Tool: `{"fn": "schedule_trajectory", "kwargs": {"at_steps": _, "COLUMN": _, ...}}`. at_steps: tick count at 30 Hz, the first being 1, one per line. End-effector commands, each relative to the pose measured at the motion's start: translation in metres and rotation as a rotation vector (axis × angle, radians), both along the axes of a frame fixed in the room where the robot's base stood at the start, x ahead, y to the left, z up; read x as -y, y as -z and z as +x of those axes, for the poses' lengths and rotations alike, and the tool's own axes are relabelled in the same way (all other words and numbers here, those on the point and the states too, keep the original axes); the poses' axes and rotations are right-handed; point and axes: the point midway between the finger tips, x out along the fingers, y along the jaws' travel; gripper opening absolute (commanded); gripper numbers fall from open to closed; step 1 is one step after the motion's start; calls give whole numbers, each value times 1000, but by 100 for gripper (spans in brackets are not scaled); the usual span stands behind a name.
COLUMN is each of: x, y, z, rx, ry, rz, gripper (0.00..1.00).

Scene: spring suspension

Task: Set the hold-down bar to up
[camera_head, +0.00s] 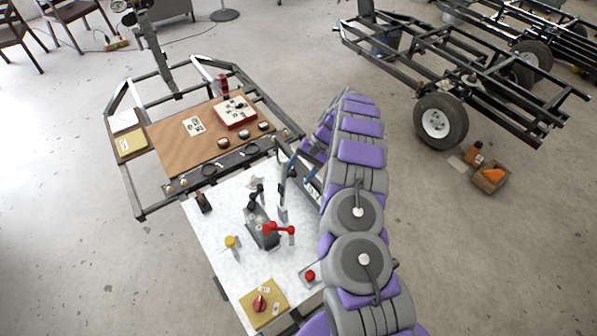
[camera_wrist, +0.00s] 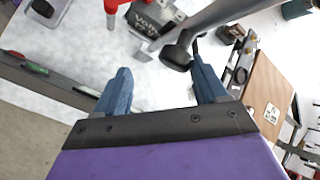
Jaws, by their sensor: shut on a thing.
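In the wrist view a grey metal bar, which I take for the hold-down bar (camera_wrist: 222,14), comes in from the top right. In the head view my gripper (camera_head: 285,190) is over the white table beside a dark device (camera_head: 262,228) with a red T-handle (camera_head: 279,229) and black levers. My arm hides part of the table's right side.
The white table (camera_head: 215,235) also holds a yellow knob (camera_head: 231,241), a red button (camera_head: 310,275) and a yellow plate with a red knob (camera_head: 260,302). A brown panel (camera_head: 175,140) with gauges adjoins it behind. A wheeled chassis (camera_head: 470,75) stands right, across open floor.

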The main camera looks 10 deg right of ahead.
Motion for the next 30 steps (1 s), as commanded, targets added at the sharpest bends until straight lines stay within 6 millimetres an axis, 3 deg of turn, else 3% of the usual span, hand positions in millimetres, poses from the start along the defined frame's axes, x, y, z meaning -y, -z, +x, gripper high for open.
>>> {"fn": "schedule_trajectory", "kwargs": {"at_steps": 14, "x": 3, "y": -6, "z": 0, "rx": 4, "ry": -1, "rz": -4, "gripper": 58}}
{"fn": "schedule_trajectory", "kwargs": {"at_steps": 30, "x": 47, "y": -64, "z": 22, "rx": 4, "ry": 0, "rz": -7, "gripper": 58}}
